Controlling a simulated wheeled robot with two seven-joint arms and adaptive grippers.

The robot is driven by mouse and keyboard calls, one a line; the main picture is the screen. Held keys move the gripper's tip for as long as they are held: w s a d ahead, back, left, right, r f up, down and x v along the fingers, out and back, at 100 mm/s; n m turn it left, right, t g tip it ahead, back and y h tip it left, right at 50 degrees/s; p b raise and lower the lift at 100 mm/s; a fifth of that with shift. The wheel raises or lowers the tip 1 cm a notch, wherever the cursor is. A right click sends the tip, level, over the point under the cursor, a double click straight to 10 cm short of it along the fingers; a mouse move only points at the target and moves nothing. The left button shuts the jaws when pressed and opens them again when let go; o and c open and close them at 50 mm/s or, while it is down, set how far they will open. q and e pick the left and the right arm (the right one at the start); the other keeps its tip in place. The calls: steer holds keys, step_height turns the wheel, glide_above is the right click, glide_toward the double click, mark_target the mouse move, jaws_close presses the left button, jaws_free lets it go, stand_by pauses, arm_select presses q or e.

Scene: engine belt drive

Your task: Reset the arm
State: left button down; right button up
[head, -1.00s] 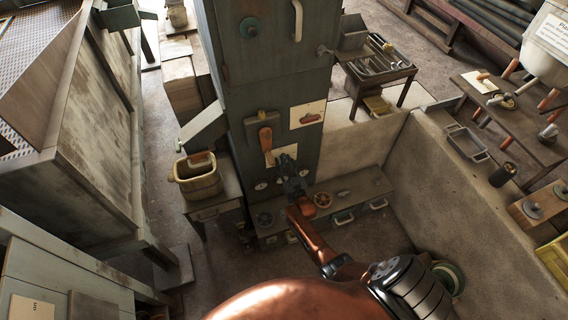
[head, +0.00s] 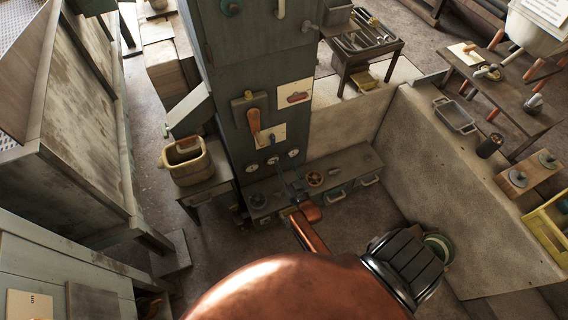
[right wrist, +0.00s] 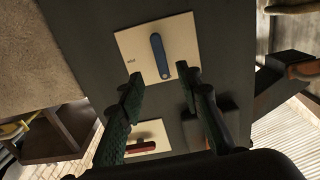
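My right gripper (head: 283,178) reaches up on a copper-coloured arm toward the tall grey cabinet (head: 222,62). In the right wrist view its two dark fingers (right wrist: 158,84) are apart with nothing between them. A pale plate with a blue lever (right wrist: 161,55) lies just beyond the fingertips, and the lever looks untouched. The same blue-lever plate (head: 270,137) shows in the head view, above the gripper. A second plate with a red lever (head: 297,97) sits higher on the cabinet, and also shows between the fingers (right wrist: 141,146). My left gripper is out of view.
A lever with a brown handle (head: 254,122) stands left of the plates. Below is a low bench (head: 352,170) with dials and a small wheel (head: 315,179). A yellowish basket (head: 186,162) stands on the left. A concrete wall (head: 445,175) bounds the right.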

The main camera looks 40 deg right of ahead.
stand_by(0.7)
steer(key=s+a+f+n+g+y+p, duration=0.1)
steer(key=s+a+f+g, duration=0.15)
steer(key=s+f, duration=0.65)
steer(key=s+a+f+n+g+y, duration=0.15)
steer(key=s+f+g, duration=0.25)
steer(key=s+f, duration=0.45)
steer(key=s+a+f+g+y+p, duration=0.1)
steer(key=s+a+f+g, duration=0.2)
steer(key=s+f, duration=0.6)
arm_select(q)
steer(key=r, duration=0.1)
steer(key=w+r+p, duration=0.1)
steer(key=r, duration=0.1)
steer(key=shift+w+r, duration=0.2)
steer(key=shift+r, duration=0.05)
arm_select(e)
steer(key=s+f+g, duration=0.2)
steer(key=s+f, duration=0.2)
steer(key=s, duration=0.6)
steer(key=s+f+n+g, duration=0.1)
steer(key=s+f+g, duration=0.2)
steer(key=s, duration=0.8)
steer(key=s+f+g, duration=0.2)
steer(key=s+f, duration=0.3)
steer(key=s, duration=0.5)
steer(key=shift+s+a, duration=0.2)
steer(key=shift+n, duration=0.25)
